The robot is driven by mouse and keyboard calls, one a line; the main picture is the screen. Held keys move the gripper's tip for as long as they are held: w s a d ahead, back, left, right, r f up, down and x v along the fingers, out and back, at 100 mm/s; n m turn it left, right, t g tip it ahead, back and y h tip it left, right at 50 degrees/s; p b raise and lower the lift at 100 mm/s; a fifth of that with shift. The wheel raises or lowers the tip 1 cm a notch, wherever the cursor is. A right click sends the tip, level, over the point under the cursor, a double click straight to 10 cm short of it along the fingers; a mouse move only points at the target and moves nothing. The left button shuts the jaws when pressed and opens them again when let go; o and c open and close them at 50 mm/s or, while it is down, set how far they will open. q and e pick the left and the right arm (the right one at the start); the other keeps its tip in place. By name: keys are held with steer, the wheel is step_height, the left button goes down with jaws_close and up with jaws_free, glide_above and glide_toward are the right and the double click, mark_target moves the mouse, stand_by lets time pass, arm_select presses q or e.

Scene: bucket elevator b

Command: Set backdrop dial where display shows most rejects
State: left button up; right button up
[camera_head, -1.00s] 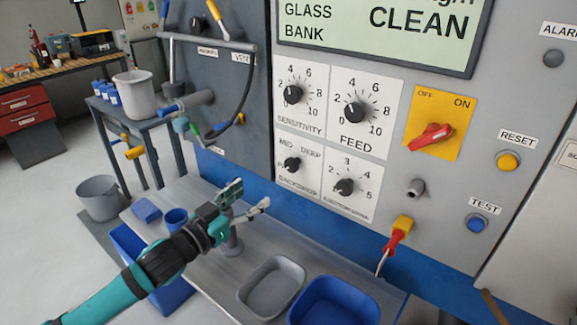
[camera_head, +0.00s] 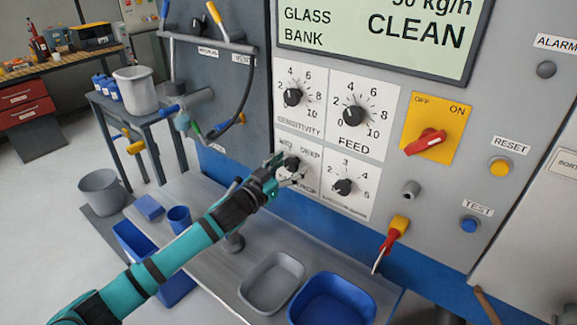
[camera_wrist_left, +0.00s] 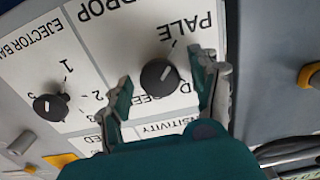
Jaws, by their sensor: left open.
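The backdrop dial (camera_head: 291,162) is a small black knob at the lower left of the panel's dials, partly hidden by my left gripper (camera_head: 284,174) in the head view. In the left wrist view the black knob (camera_wrist_left: 158,75) sits between the two open fingers, with PALE and DEEP printed near it, upside down. The fingers are apart, one on each side; I cannot tell whether they touch it. The display (camera_head: 385,28) reads GLASS BANK, CLEAN and a partly cut-off kg/h figure; its top is out of view. My right gripper is not in view.
Close by are the sensitivity dial (camera_head: 292,97), feed dial (camera_head: 354,116) and ejector dial (camera_head: 343,187). A red switch (camera_head: 426,142) stands right of them. A grey tray (camera_head: 252,303) and blue tray (camera_head: 295,313) sit on the bench below.

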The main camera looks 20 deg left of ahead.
arm_select(q)
steer(key=shift+c, duration=0.4)
steer(key=c, duration=1.1)
steer(key=shift+m, duration=0.3)
steer(key=m+p, duration=0.1)
steer(key=m, duration=0.2)
steer(key=shift+m, duration=0.3)
steer(key=m, duration=0.4)
steer(key=shift+m+p, duration=0.3)
steer(key=m, duration=0.5)
steer(key=shift+m+p, duration=0.35)
steer(key=shift+m, duration=1.65)
